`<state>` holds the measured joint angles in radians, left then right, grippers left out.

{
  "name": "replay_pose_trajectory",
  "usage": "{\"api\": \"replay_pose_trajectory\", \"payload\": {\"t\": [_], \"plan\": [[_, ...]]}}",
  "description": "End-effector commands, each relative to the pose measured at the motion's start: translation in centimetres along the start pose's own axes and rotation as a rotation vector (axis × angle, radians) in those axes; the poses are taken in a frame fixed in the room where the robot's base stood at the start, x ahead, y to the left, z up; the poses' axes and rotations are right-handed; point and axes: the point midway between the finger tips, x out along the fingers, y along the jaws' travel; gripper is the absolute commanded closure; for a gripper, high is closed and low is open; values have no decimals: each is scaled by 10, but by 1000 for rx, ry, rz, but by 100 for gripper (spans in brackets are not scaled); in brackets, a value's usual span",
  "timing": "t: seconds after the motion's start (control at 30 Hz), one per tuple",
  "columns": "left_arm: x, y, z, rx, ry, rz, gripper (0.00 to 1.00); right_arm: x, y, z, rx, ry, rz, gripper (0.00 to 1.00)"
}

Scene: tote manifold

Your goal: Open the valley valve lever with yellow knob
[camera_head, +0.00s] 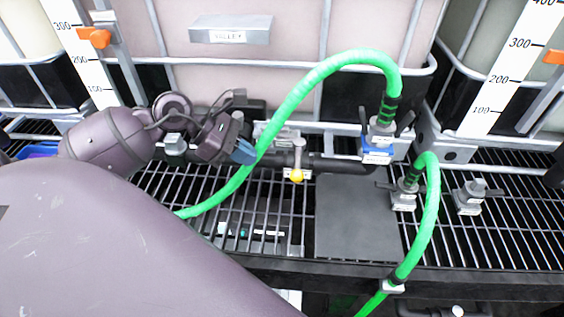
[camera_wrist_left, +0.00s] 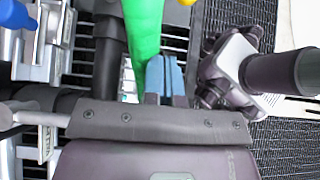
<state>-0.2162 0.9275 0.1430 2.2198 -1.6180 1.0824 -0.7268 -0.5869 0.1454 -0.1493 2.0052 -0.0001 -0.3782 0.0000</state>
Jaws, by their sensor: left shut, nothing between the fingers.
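The valve lever with the yellow knob (camera_head: 296,175) hangs from the dark pipe below the pinkish tank labelled VALLEY (camera_head: 230,36). Its grey handle (camera_head: 299,150) points down toward the front. My left gripper (camera_head: 246,152), with blue fingertips, is shut and empty. It is left of the lever, apart from the knob, right beside the green hose (camera_head: 318,76). In the left wrist view the blue fingertips (camera_wrist_left: 165,77) are close to the green hose (camera_wrist_left: 143,28); I cannot tell if they touch. A small yellow patch, likely the knob (camera_wrist_left: 187,2), is cut by the top edge. My right gripper is not in view.
The green hose arches from a blue-collared coupling (camera_head: 377,148) and passes in front of the gripper side of the pipe. A second green hose (camera_head: 428,210) runs down at the right. A metal grating (camera_head: 270,205) and a grey plate (camera_head: 355,220) lie below the lever.

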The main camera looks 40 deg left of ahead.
Motion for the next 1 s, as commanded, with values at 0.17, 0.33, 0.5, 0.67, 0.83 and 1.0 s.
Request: {"api": "replay_pose_trajectory", "payload": {"t": [0.17, 0.33, 0.5, 0.67, 0.83, 1.0], "plan": [[33, 0, 0, -2, -3, 0, 100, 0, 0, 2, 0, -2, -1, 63], [52, 0, 13, 2, -5, 1, 100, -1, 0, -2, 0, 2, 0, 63], [63, 0, 26, -1, -4, 1, 100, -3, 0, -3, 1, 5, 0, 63], [68, 0, 31, -2, -1, 1, 100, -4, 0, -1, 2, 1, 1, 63], [69, 0, 31, -3, 0, 1, 100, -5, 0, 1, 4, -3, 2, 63], [69, 0, 31, -3, -1, 1, 100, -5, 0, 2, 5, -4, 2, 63]]}}
